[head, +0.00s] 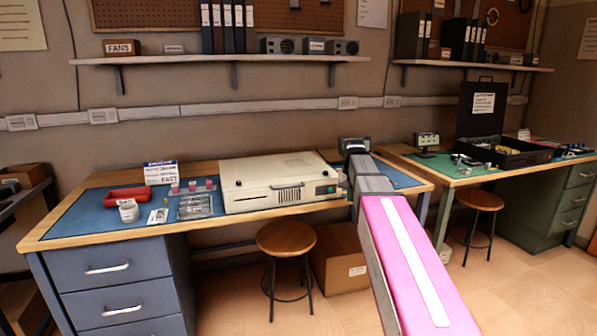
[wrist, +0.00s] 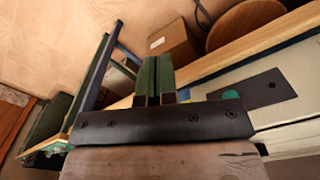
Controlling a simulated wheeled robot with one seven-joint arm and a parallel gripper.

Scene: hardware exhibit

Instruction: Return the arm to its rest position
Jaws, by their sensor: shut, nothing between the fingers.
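My arm reaches from the lower right of the head view, with its pink link in front, to the right part of the near workbench (head: 262,209). The dark end of the arm is just right of the beige machine (head: 280,182), and the fingers are hidden there. In the wrist view, my gripper (wrist: 154,62) shows two green fingers pressed together with nothing between them. The beige machine's pale side (wrist: 290,98) shows at the right of the wrist view, beside the gripper. The height of the fingers over the bench is hard to tell.
A red tray (head: 127,198), a white round container (head: 128,211) and a metal tray (head: 195,206) are on the blue mat. A stool (head: 286,238) and a cardboard box (head: 340,262) are below. The second bench, right, holds an open black case (head: 515,158). A shelf (head: 220,61) runs above.

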